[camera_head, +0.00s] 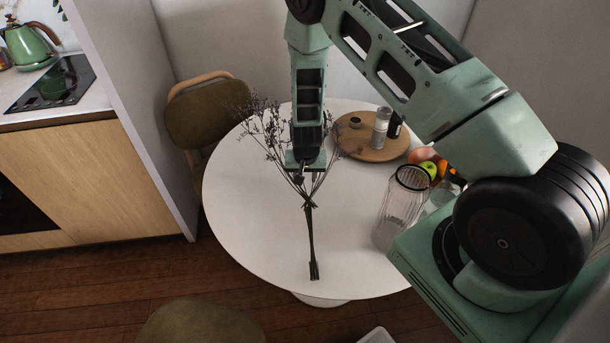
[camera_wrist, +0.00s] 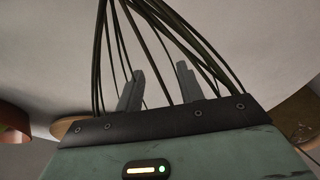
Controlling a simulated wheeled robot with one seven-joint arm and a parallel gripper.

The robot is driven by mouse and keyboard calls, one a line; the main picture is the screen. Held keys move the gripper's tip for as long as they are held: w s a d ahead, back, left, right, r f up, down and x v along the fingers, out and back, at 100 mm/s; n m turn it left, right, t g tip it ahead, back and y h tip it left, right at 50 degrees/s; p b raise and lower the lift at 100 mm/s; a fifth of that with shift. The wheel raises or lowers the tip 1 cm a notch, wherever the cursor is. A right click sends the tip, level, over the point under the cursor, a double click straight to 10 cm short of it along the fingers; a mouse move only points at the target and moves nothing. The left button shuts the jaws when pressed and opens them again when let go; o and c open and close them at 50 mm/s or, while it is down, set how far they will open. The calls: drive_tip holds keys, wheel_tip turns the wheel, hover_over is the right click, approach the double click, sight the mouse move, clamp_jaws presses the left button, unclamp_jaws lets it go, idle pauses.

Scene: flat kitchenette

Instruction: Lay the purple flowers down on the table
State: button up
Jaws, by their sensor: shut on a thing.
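The purple flowers (camera_head: 309,232) are a bunch of thin dark stems with small dull purple sprigs at the far end. In the head view, the sprigs spread around my gripper (camera_head: 304,174) and the bundled stem ends point toward the near edge of the round white table (camera_head: 248,225). My gripper points down over the table and is shut on the flowers. In the wrist view, several green stems (camera_wrist: 100,50) run past and between the fingers (camera_wrist: 160,82). The exact grip point is hidden, and I cannot tell whether the stems touch the table.
A ribbed glass vase (camera_head: 396,212) stands right of the flowers. Behind it are a round wooden board (camera_head: 365,150) with small containers and some fruit (camera_head: 429,168). A green chair (camera_head: 207,113) stands at the back left. The table's left and front left are clear.

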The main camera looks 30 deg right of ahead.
drive_tip(key=o, duration=1.1)
drive_tip(key=b+v, duration=0.1)
drive_tip(key=v, duration=1.6)
drive_tip(key=shift+a+r+b, duration=0.1)
drive_tip(key=shift+r+b, duration=0.15)
drive_tip(key=shift+b, duration=0.15)
drive_tip(key=s+a+r+n+g+y, duration=0.1)
drive_tip(key=s+a+r+n, duration=0.25)
drive_tip(key=s+a, duration=0.35)
drive_tip(key=s+a+r+n+y, duration=0.25)
drive_tip(key=s+a+r, duration=0.25)
drive_tip(key=a, duration=0.4)
drive_tip(key=s+a+r+n, duration=0.1)
drive_tip(key=s+r+n, duration=0.1)
drive_tip(key=s, duration=0.3)
drive_tip(key=s+a+r+n+h, duration=0.1)
drive_tip(key=s+n, duration=0.2)
drive_tip(key=s, duration=0.2)
drive_tip(key=s+r+n+g+h, duration=0.1)
drive_tip(key=s+r+n, duration=0.1)
drive_tip(key=s, duration=0.3)
drive_tip(key=shift+s+a+r+n, duration=0.3)
drive_tip(key=shift+s+a+n, duration=0.1)
drive_tip(key=shift+n, duration=0.1)
